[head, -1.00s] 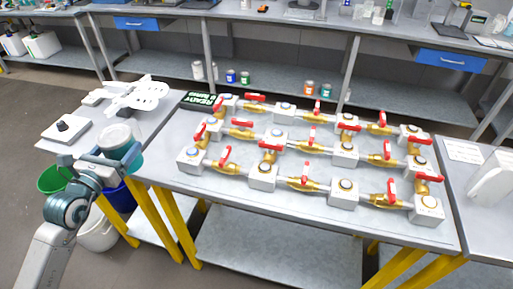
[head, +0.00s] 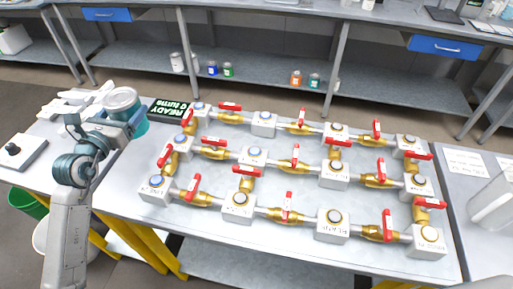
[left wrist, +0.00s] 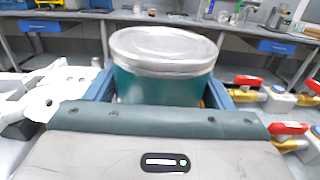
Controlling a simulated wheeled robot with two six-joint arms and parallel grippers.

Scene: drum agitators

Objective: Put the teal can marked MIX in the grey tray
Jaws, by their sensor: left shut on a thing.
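A teal can (head: 124,99) with a silver lid is held upright in my left gripper (head: 130,122), at the left end of the valve table. In the left wrist view the can (left wrist: 162,82) sits between the two blue fingers of the gripper (left wrist: 160,95), which is shut on it. Its MIX marking does not show in these frames. I cannot make out a grey tray for certain. My right gripper is not in view.
The table (head: 270,190) carries a grid of brass pipes with red-handled valves and white blocks. A black READY sign (head: 170,110) stands close right of the can. A white device (head: 20,150) lies left. Several small cans sit on the rear shelf (head: 260,80).

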